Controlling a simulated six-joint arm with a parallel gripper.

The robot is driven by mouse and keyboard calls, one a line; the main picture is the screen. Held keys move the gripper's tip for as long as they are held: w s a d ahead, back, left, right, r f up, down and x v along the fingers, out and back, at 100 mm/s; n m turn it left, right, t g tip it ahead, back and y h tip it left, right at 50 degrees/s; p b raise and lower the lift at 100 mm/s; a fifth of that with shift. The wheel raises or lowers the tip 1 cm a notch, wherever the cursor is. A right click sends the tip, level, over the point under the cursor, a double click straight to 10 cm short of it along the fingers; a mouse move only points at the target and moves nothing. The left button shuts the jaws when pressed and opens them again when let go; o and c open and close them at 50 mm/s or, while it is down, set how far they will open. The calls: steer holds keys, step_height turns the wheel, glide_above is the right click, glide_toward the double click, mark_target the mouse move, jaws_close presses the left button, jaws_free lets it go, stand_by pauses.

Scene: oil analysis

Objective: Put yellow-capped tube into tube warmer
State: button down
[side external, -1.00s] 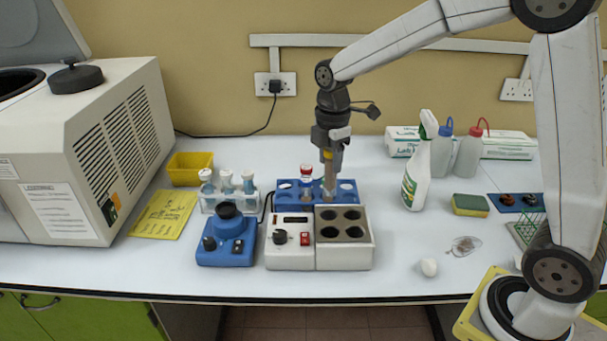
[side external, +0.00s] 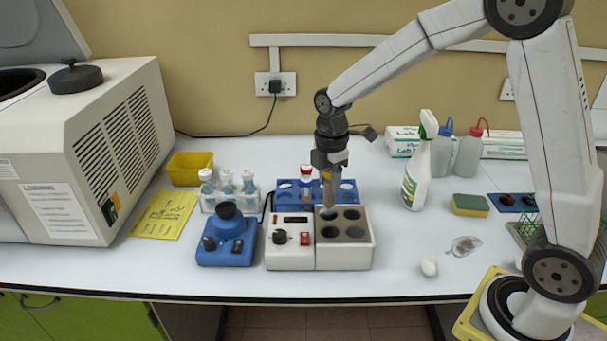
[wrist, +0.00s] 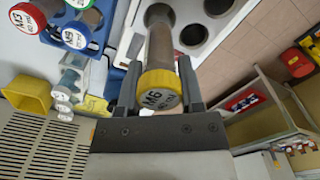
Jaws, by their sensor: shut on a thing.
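The yellow-capped tube (side external: 328,196) is upright in my gripper (side external: 328,174), which is shut on it near the cap. In the wrist view its yellow cap (wrist: 159,88), marked M6, sits between the fingers (wrist: 157,92). The tube warmer (side external: 372,250) is a white box with a grey top holding several round wells. The tube's lower end is at the back-left well; I cannot tell whether it is just above or slightly inside. The other wells look empty, such as the front-left one (side external: 329,232).
A blue rack (side external: 348,186) stands behind the warmer, with a red-capped tube (side external: 306,172) in it. A blue mixer (side external: 227,245) stands to the left, before a rack of white bottles (side external: 227,182). A spray bottle (side external: 416,170) and sponge (side external: 470,205) are to the right.

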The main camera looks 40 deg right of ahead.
mark_target(328, 200)
steer(key=shift+f, duration=3)
steer(key=shift+c, duration=0.7)
jaws_free()
steer(key=shift+r, duration=3.9)
